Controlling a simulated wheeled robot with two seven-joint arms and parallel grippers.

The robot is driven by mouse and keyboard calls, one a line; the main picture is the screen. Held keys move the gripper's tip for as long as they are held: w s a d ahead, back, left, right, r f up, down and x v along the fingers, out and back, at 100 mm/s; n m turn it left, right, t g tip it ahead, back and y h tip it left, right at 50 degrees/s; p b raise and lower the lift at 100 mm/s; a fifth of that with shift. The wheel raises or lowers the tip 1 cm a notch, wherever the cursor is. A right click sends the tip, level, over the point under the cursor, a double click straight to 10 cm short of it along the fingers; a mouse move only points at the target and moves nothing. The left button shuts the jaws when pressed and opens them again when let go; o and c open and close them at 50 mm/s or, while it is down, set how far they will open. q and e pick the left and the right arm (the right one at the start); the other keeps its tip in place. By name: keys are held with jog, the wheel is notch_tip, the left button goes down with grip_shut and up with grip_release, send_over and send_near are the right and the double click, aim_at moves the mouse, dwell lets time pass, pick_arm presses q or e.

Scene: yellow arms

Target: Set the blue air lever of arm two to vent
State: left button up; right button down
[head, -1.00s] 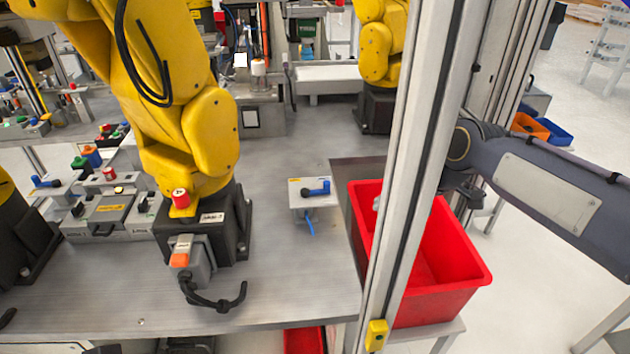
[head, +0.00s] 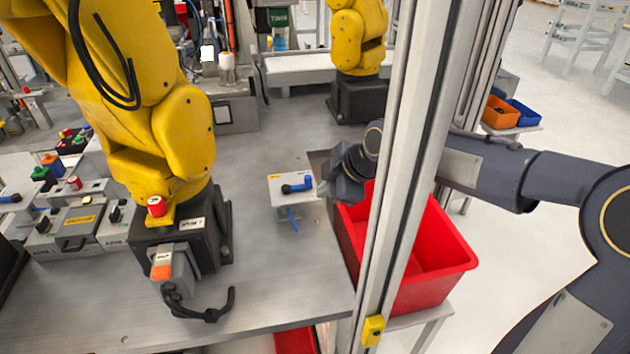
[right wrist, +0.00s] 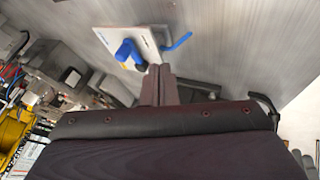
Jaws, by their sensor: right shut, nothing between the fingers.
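A blue lever (head: 298,187) with a dark end lies across a small pale valve plate (head: 277,197) on the metal table, right of the nearest yellow arm. In the right wrist view the blue lever (right wrist: 128,52) and plate (right wrist: 110,35) are just beyond my fingertips. My right gripper (head: 324,190) is shut and empty, close to the plate's right side; contact cannot be told. Its fingers also show in the right wrist view (right wrist: 158,72). Another blue lever (head: 10,198) is at the far left edge. The label writing is too small to read. My left gripper is out of view.
A metal post (head: 405,190) stands in front of my right arm. A red bin (head: 440,275) is beside the table under the arm. The yellow arm (head: 185,130) and its black base (head: 205,235) stand left of the plate. Bare table (head: 280,270) lies in front.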

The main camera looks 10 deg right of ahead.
jog(key=shift+w+a+f+p, duration=0.2)
jog(key=shift+w+f, duration=0.2)
jog(key=shift+w, duration=0.5)
jog(key=shift+w+a+f+p, duration=0.15)
jog(key=shift+w+f, duration=0.25)
jog(key=shift+w, duration=0.5)
jog(key=shift+w+a+f+p, duration=0.2)
jog(key=shift+w+f, duration=0.2)
jog(key=shift+w, duration=0.5)
